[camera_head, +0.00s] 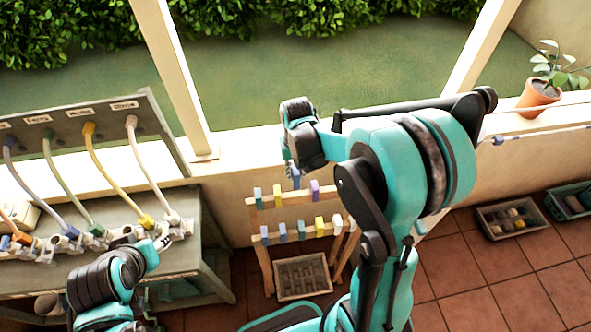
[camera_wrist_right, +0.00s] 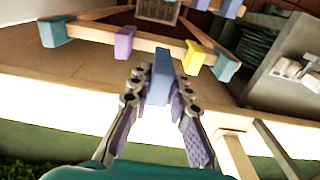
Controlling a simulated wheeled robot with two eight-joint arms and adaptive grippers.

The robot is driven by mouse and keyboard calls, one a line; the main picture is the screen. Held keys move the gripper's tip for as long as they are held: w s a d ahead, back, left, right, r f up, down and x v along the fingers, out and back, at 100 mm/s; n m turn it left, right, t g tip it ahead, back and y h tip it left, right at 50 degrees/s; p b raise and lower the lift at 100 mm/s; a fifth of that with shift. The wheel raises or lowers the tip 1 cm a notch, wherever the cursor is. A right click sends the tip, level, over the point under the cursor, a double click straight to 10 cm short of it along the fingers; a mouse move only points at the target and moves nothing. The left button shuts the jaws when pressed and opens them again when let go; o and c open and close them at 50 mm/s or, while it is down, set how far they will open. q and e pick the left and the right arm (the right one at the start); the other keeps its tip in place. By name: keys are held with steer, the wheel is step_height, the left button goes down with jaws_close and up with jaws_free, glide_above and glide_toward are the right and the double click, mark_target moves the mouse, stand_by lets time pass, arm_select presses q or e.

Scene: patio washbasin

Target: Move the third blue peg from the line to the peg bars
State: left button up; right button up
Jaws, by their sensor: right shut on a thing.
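My right gripper (camera_wrist_right: 160,82) is shut on a blue peg (camera_wrist_right: 161,68), seen between its fingers in the wrist view. In the head view the held peg (camera_head: 296,182) hangs below the right gripper (camera_head: 291,163), close to the upper peg bar. Whether it touches the bar cannot be told. The wooden peg bars (camera_head: 252,222) stand by the wall with coloured pegs on two rows, including a purple peg (camera_head: 314,190) and a yellow peg (camera_head: 319,226). The line (camera_head: 540,133) at the right carries a blue peg (camera_head: 498,140). My left gripper (camera_head: 163,243) is at the left bench; its opening is unclear.
A bench (camera_head: 205,262) with several coloured hoses (camera_head: 107,180) stands at the left. A grey crate (camera_head: 303,279) lies below the bars. Two crates sit at the right, one grey (camera_head: 512,219), one green (camera_head: 570,202). A potted plant (camera_head: 540,97) is on the ledge.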

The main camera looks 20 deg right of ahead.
mark_target(296, 194)
step_height(296, 194, down, 2)
steer(key=shift+w+f+b, duration=0.1)
steer(key=shift+b, duration=0.45)
steer(key=shift+f+b, duration=0.55)
steer(key=shift+f, duration=0.15)
step_height(296, 194, down, 2)
steer(key=shift+f+b, duration=0.25)
steer(key=shift+b, duration=0.6)
steer(key=shift+f+b, duration=1.55)
steer(key=shift+f, duration=0.3)
steer(key=o, duration=0.9)
steer(key=shift+o, duration=0.2)
steer(key=shift+r, duration=0.1)
